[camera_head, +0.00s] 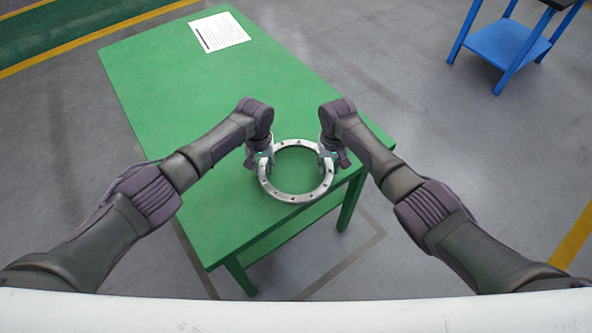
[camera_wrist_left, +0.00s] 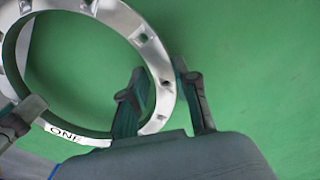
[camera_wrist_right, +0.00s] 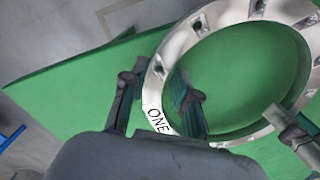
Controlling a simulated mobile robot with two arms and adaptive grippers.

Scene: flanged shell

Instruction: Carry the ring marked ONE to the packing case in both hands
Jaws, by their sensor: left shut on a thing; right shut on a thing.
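The silver flanged ring (camera_head: 296,197), with holes around its rim, is at the green table's near right part. The label ONE shows on it in the left wrist view (camera_wrist_left: 67,133) and the right wrist view (camera_wrist_right: 157,120). My left gripper (camera_head: 262,160) is shut on the ring's left side, one finger inside the ring and one outside. My right gripper (camera_head: 332,158) is shut on its right side in the same way. Whether the ring touches the tabletop I cannot tell. No packing case is in view.
The green table (camera_head: 190,130) is mostly clear. A printed white sheet (camera_head: 219,32) lies at its far end. A blue stand (camera_head: 508,45) is at the upper right. Grey floor with yellow lines surrounds the table.

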